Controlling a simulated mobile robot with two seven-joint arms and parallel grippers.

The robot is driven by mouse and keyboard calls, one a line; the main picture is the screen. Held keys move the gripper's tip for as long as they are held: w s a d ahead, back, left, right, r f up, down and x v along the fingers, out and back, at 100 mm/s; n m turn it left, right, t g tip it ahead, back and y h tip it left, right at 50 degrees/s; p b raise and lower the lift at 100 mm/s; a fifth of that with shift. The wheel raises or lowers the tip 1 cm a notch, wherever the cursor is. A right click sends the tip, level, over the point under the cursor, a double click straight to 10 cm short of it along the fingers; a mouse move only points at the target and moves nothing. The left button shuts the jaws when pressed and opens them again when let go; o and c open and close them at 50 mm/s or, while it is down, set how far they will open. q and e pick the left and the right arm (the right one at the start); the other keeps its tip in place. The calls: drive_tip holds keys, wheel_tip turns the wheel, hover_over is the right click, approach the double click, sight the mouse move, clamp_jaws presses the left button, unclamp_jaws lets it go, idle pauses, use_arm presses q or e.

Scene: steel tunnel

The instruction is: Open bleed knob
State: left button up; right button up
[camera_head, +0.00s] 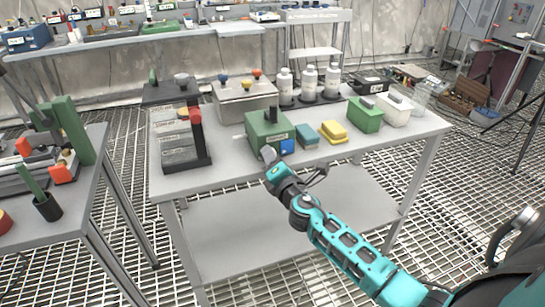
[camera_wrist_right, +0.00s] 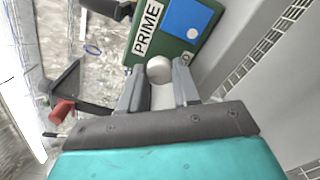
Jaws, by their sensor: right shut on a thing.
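The bleed knob, a pale round knob (camera_wrist_right: 158,67), sits at the front of a green box (camera_head: 262,127) on the middle table. The green box also shows in the wrist view (camera_wrist_right: 195,45), with a PRIME label (camera_wrist_right: 148,28) and a blue panel (camera_wrist_right: 185,18). My right gripper (camera_head: 268,155) reaches the lower left of the box's front. In the wrist view its two fingers (camera_wrist_right: 159,80) are shut on the knob, one on each side. In the head view the gripper hides most of the knob. My left gripper is not in view.
A grey rack with a red-topped part (camera_head: 195,117) stands left of the box. Teal (camera_head: 307,135) and yellow (camera_head: 333,131) blocks, a green container (camera_head: 366,116) and white bottles (camera_head: 308,82) stand to its right. The front strip of the grey table (camera_head: 225,178) is clear.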

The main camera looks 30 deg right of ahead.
use_arm(q)
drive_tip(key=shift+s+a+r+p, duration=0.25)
drive_tip(key=shift+p, duration=0.45)
use_arm(e)
drive_tip(key=n, duration=0.6)
drive_tip(key=o, duration=1.1)
drive_tip(key=shift+c, duration=0.2)
drive_tip(key=shift+s, duration=0.1)
